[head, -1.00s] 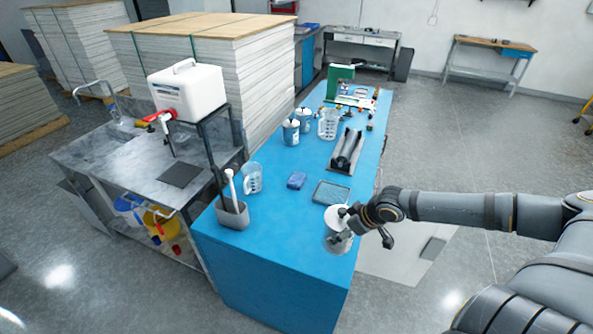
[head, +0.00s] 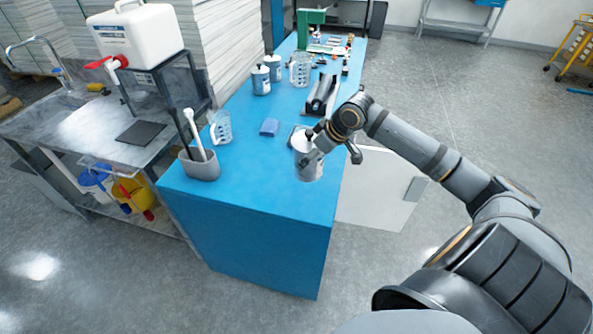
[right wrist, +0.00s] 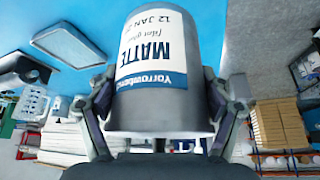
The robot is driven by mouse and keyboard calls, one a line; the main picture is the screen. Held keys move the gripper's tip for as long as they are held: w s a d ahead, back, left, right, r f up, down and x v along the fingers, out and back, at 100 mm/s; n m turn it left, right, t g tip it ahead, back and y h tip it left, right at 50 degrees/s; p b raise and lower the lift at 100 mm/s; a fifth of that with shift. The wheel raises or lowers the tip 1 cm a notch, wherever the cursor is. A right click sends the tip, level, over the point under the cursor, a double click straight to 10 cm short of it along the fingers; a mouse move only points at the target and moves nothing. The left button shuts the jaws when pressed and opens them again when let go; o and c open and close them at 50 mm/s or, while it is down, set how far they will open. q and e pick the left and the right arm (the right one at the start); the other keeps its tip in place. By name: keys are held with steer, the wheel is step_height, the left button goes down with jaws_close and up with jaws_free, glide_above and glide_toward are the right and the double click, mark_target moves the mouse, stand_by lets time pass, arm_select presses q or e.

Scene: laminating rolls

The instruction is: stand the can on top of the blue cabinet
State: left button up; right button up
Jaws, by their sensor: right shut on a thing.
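A light grey can (head: 308,167) with a white label is between the fingers of my right gripper (head: 314,148), which is shut on it. In the right wrist view the can (right wrist: 165,70) fills the middle, with a finger of my gripper (right wrist: 165,108) on each side. The can shows over the near right part of a long blue worktop unit (head: 255,190); I cannot tell if it touches the top. Another blue unit (head: 277,14) shows at the far back, cut off by the frame. Which is the blue cabinet is unclear. My left gripper is not in view.
On the worktop stand a grey holder (head: 199,167) with tools, a clear jug (head: 221,128), a blue sponge (head: 269,127), two cans (head: 261,80) and a black roller device (head: 321,95). A metal sink bench (head: 90,125) adjoins at left. Floor at right (head: 470,120) is mostly clear.

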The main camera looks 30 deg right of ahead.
steer(key=w, duration=0.2)
steer(key=shift+w+a+f, duration=0.3)
steer(key=shift+w+f, duration=0.05)
steer(key=shift+f, duration=0.05)
steer(key=p+x, duration=0.1)
steer(key=x, duration=0.2)
steer(key=d+x, duration=0.1)
steer(key=x, duration=0.2)
steer(key=d+p+x, duration=0.1)
steer(key=x, duration=0.2)
steer(key=shift+w+a+f+p, duration=0.1)
steer(key=shift+w+f+p, duration=0.25)
steer(key=shift+f, duration=0.45)
steer(key=shift+f, duration=0.1)
steer(key=o, duration=1.7)
steer(key=shift+c, duration=0.2)
